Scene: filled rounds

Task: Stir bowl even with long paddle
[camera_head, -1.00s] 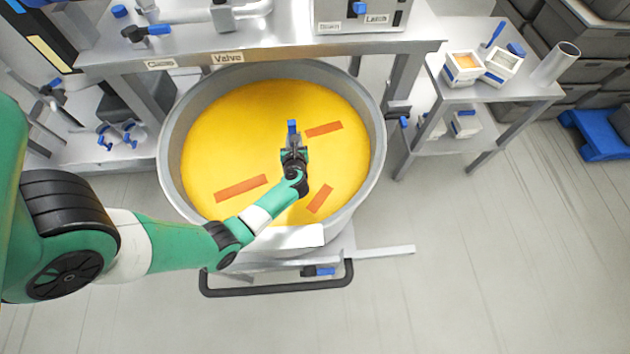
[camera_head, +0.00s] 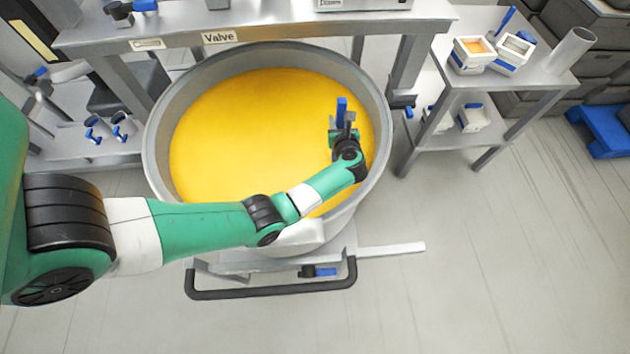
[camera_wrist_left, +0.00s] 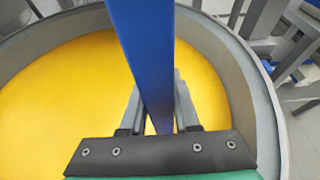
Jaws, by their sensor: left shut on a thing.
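A large round grey metal bowl (camera_head: 158,145) is filled with a smooth, evenly yellow mass (camera_head: 240,140). My left gripper (camera_head: 345,136) is over the right part of the bowl, inside the rim. It is shut on the blue handle of the long paddle (camera_head: 342,106), which stands roughly upright. In the left wrist view the blue paddle (camera_wrist_left: 143,45) runs down between the fingers (camera_wrist_left: 158,108) of my gripper, and the bowl's wall (camera_wrist_left: 222,60) curves close by on the right. The paddle's lower end is hidden by the gripper and the yellow mass. My right gripper is not in view.
A metal counter (camera_head: 285,30) with a "Valve" label stands behind the bowl. A side table (camera_head: 530,75) at the right holds small white containers (camera_head: 473,56) and a grey cylinder (camera_head: 570,50). A cart handle (camera_head: 270,293) lies in front.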

